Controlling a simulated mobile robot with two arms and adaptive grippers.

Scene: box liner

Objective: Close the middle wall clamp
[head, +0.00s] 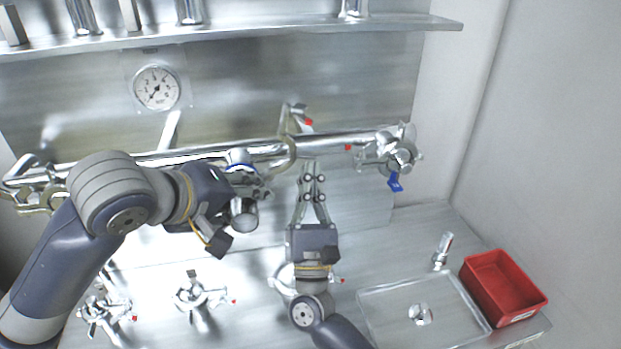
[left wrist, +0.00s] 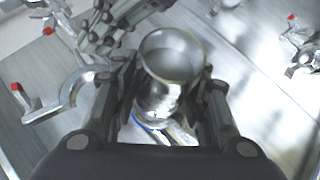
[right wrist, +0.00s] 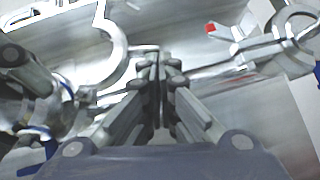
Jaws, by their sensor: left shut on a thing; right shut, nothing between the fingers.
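The middle wall clamp (head: 291,148) is on the horizontal wall pipe in the head view, with a red-tipped part beside it. Its curved jaw appears open. A curved clamp jaw (right wrist: 118,45) shows at left in the right wrist view, and another curved piece with a red-tipped part (right wrist: 228,36) at right. My right gripper (head: 310,168) is shut and empty, its tips just below the pipe near the clamp; whether they touch it is unclear. My left gripper (head: 236,205) is shut on a shiny metal pipe piece (left wrist: 172,62), left of the clamp.
A gauge (head: 157,88) and shelf (head: 240,33) are above. A red bin (head: 503,287) stands right of a sunken basin (head: 380,318).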

